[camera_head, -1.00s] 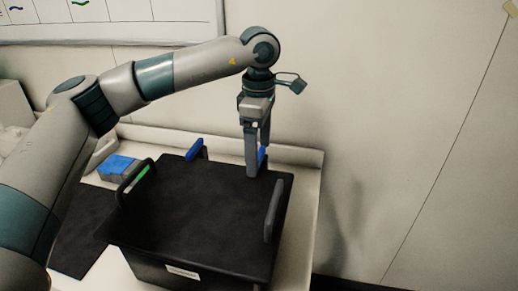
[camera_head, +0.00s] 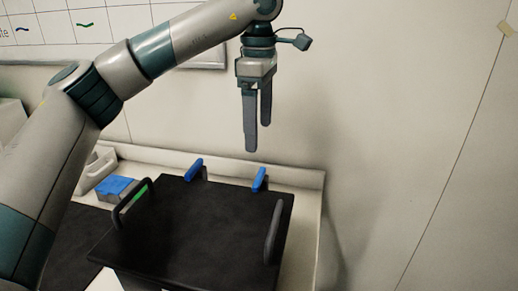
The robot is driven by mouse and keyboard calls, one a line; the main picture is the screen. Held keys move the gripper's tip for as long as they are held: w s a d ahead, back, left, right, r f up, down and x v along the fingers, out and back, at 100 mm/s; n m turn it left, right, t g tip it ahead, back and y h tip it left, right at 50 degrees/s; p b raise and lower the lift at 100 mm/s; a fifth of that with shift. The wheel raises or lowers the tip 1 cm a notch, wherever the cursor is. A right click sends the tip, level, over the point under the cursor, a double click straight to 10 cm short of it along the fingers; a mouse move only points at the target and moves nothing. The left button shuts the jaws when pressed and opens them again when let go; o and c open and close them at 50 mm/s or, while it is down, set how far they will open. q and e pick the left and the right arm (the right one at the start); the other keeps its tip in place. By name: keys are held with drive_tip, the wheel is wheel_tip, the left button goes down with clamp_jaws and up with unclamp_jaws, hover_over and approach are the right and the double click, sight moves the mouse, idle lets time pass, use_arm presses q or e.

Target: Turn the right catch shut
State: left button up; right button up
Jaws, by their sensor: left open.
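A black box (camera_head: 195,235) with a flat lid stands on the light bench. Two blue catches show at its far edge: the left catch (camera_head: 194,169) leans to the right, and the right catch (camera_head: 260,179) stands near the far right corner, nearly upright in the picture. My left gripper (camera_head: 257,138) points down, open and empty, above the right catch and clear of it. My right gripper is not in view.
Dark handles rise at the lid's left side (camera_head: 133,203) and right side (camera_head: 273,232); the left one carries a green strip. A blue-topped container (camera_head: 116,188) and a white holder (camera_head: 97,168) stand left of the box. A wall is close behind.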

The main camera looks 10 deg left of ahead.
use_arm(q)
wheel_tip(320, 180, up, 6)
drive_tip(key=shift+f, duration=0.15)
